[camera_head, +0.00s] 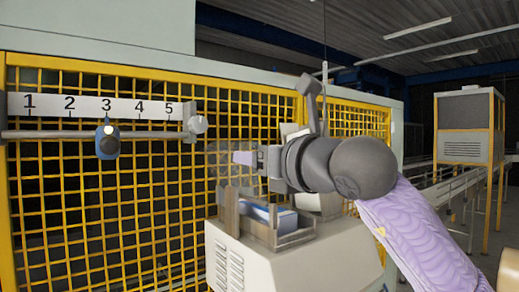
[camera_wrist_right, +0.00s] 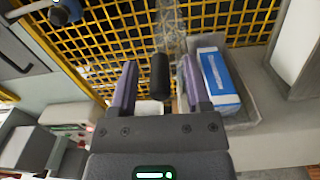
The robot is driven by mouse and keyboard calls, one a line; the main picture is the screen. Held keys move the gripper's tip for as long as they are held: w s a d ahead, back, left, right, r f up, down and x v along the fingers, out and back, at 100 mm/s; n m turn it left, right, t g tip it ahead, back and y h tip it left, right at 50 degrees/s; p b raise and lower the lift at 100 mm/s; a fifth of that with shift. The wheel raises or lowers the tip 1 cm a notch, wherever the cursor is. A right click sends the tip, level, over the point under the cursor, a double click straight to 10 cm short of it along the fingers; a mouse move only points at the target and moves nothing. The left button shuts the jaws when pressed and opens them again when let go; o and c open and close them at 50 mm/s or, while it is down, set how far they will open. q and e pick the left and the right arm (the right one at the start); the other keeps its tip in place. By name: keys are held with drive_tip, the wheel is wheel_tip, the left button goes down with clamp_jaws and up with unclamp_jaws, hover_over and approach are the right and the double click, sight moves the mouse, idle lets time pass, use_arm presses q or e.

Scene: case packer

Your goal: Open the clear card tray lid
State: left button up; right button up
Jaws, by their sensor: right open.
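A clear lid (camera_head: 219,161) shows only faintly against the yellow mesh, above the card tray (camera_head: 272,238); its exact outline and angle are hard to tell. In the right wrist view, a clear patterned part (camera_wrist_right: 171,32) lies beyond a black cylindrical handle (camera_wrist_right: 160,76). My right gripper (camera_head: 240,158) is above the tray, its purple fingers pointing left. In its wrist view the right gripper (camera_wrist_right: 158,75) is open, with the handle between the fingers and a gap on each side. I cannot tell its depth. My left gripper is out of view.
A blue and white box (camera_head: 270,214) lies in the tray on a beige machine housing (camera_head: 270,262). Behind is a yellow mesh guard (camera_head: 70,200). A numbered scale (camera_head: 85,106) with a blue and black slider (camera_head: 107,142) is mounted at left.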

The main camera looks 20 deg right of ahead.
drive_tip(key=shift+w, duration=0.1)
clamp_jaws()
idle(1.2)
